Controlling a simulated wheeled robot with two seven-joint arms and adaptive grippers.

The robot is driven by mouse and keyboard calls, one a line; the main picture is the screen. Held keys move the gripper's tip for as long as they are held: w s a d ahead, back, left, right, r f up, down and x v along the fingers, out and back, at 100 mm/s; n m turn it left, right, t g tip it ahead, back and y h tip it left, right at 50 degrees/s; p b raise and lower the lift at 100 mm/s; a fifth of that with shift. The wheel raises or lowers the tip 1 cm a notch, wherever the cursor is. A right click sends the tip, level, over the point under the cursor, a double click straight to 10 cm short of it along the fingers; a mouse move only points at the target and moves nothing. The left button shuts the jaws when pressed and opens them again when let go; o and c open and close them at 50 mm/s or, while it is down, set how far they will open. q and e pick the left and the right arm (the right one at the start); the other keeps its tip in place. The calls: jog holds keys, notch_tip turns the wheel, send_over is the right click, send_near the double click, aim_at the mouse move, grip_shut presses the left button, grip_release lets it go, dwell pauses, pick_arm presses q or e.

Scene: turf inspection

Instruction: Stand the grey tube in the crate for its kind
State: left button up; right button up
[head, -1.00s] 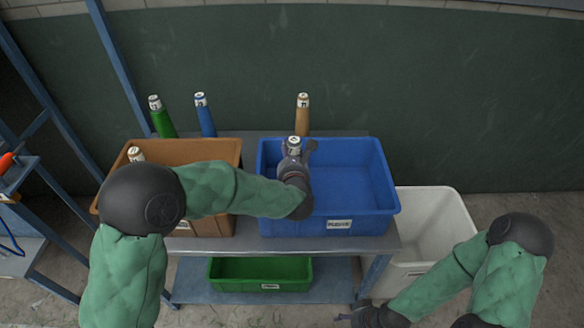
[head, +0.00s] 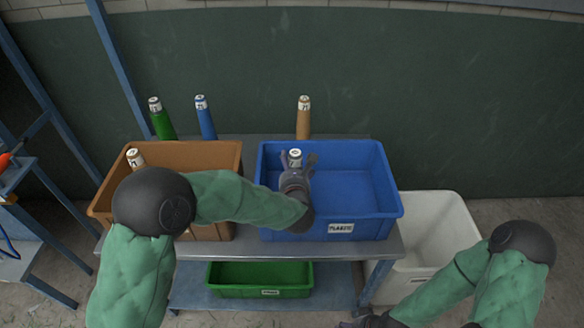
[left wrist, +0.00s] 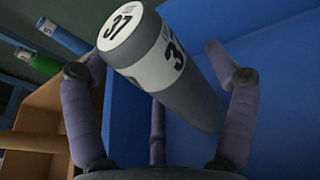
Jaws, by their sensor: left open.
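The grey tube (head: 295,158), with a white top marked 37, stands inside the blue crate (head: 384,222), near its left wall. The crate's front label seems to read PLASTIC. My left gripper (head: 298,160) is over the crate with its fingers around the tube. In the left wrist view the left gripper (left wrist: 160,75) is open, with gaps between its fingers and the grey tube (left wrist: 190,95). The tube's foot is hidden there, and its lean is hard to judge. My right gripper (head: 360,321) is partly visible at the bottom edge.
Green (head: 163,122), blue (head: 206,120) and brown (head: 303,120) tubes stand behind the crates. A brown crate (head: 222,160) at left holds a white-topped tube (head: 135,158). A green crate (head: 260,281) sits on the lower shelf; a white bin (head: 440,215) stands at right.

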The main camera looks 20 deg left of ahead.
pick_arm(q)
jog(key=shift+r, duration=0.2)
jog(key=p+v, duration=0.3)
jog(key=v, duration=0.9)
jog(key=shift+p, duration=0.3)
